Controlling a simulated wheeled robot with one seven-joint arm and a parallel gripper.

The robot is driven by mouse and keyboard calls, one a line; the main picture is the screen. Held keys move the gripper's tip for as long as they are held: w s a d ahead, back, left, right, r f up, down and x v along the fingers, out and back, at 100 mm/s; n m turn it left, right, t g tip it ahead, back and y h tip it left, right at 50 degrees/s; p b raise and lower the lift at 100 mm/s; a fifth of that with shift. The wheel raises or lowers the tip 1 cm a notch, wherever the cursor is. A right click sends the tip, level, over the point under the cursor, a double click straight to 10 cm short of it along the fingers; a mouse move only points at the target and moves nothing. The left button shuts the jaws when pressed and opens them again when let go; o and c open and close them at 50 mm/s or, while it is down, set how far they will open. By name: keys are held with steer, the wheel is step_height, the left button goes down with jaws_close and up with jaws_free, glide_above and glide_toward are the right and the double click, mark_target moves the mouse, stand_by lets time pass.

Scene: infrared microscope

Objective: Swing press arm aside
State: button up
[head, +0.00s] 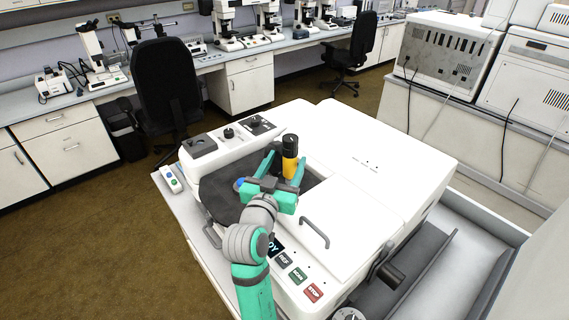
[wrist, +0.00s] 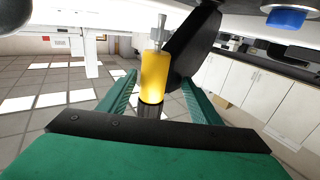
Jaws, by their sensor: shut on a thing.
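A yellow and black cylinder (head: 290,166), seemingly the press arm's handle or tip, stands upright over the dark round recess of the white microscope. My gripper (head: 286,158) reaches in from the front with teal fingers on both sides of it, shut on it. In the wrist view the yellow cylinder (wrist: 154,76) is between the fingers, with a metal pin at its upper end and a black part below. A dark flat piece (wrist: 193,42) shows behind it. How the cylinder joins the press arm is hidden by my gripper.
The white microscope (head: 385,165) has a grey handle (head: 315,232) and coloured buttons (head: 298,275) at its front. Black chairs (head: 168,85) stand behind on open floor.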

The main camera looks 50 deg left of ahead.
steer(key=v, duration=1.1)
steer(key=shift+f, duration=0.1)
